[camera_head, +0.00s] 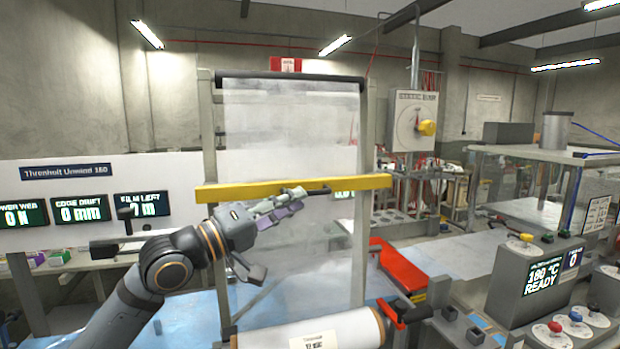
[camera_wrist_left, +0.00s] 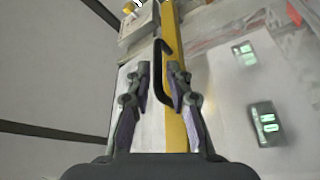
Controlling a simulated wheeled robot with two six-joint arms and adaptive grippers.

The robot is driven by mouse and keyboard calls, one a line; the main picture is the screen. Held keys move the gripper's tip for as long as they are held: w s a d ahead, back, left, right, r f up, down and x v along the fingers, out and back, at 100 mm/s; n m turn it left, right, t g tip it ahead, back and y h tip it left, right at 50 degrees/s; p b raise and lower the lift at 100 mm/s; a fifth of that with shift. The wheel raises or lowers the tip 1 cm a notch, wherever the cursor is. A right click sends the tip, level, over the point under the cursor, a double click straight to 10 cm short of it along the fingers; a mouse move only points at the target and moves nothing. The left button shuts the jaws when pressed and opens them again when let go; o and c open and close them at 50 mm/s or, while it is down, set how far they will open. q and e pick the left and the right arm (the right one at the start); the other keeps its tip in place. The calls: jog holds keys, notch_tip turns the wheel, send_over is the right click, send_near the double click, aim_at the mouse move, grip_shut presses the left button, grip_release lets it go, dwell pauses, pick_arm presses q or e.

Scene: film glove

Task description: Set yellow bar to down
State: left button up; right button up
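The yellow bar (camera_head: 355,184) lies level across the front of a tall frame, over a sheet of clear film (camera_head: 290,130). It also runs lengthwise in the left wrist view (camera_wrist_left: 169,30). A black handle (camera_wrist_left: 159,58) stands off the bar; a small part of it shows in the head view (camera_head: 319,191). My left gripper (camera_head: 294,198) is in front of the bar. In the left wrist view its two fingers (camera_wrist_left: 160,75) are apart, with the handle in the gap between their tips. I cannot tell whether they touch it. My right gripper is not in view.
A control console (camera_head: 540,285) with knobs stands at the right. Display screens (camera_head: 80,209) are at the left.

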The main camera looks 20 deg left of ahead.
aim_at(310, 191)
pick_arm(q)
jog(key=p+x, duration=0.2)
jog(key=x, duration=0.1)
jog(key=shift+w+d+r, duration=0.1)
jog(key=shift+w+d, duration=0.4)
jog(key=shift+d, duration=0.1)
jog(key=shift+w+d+p, duration=0.1)
jog(key=shift+w+p, duration=0.2)
jog(key=shift+c, duration=0.3)
jog(key=shift+s, duration=0.1)
grip_shut()
